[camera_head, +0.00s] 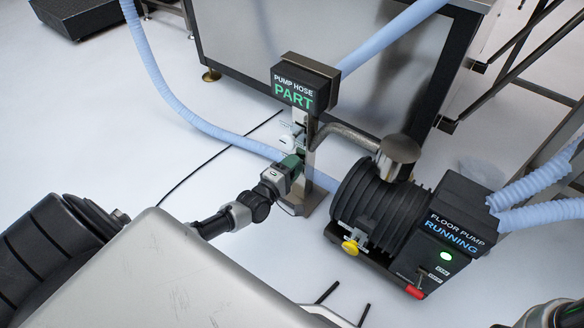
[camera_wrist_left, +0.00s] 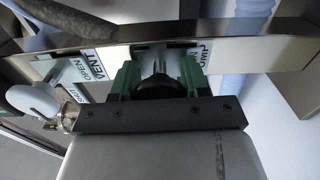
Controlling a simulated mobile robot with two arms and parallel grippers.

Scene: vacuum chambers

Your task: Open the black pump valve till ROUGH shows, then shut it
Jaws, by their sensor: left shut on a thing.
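The pump hose post (camera_head: 311,158) stands upright beside the floor pump. The display (camera_head: 304,88) on top reads PUMP HOSE and PART, with PART in green. My left gripper (camera_head: 296,164) reaches the post from the left. In the left wrist view its green fingers (camera_wrist_left: 157,80) are shut on the black pump valve (camera_wrist_left: 158,88), which is mostly hidden between them. The label beside it is partly covered. A white knob (camera_wrist_left: 35,101) sits left of the fingers, next to a plate (camera_wrist_left: 82,68) reading VENT, OPEN and SHUT. My right gripper is not in view.
The black floor pump (camera_head: 385,205) stands close to the right of the post. Its screen (camera_head: 452,235) reads RUNNING above a green light. It has a yellow knob (camera_head: 350,246) and a red switch (camera_head: 414,292). A pale blue hose (camera_head: 165,85) runs behind the post.

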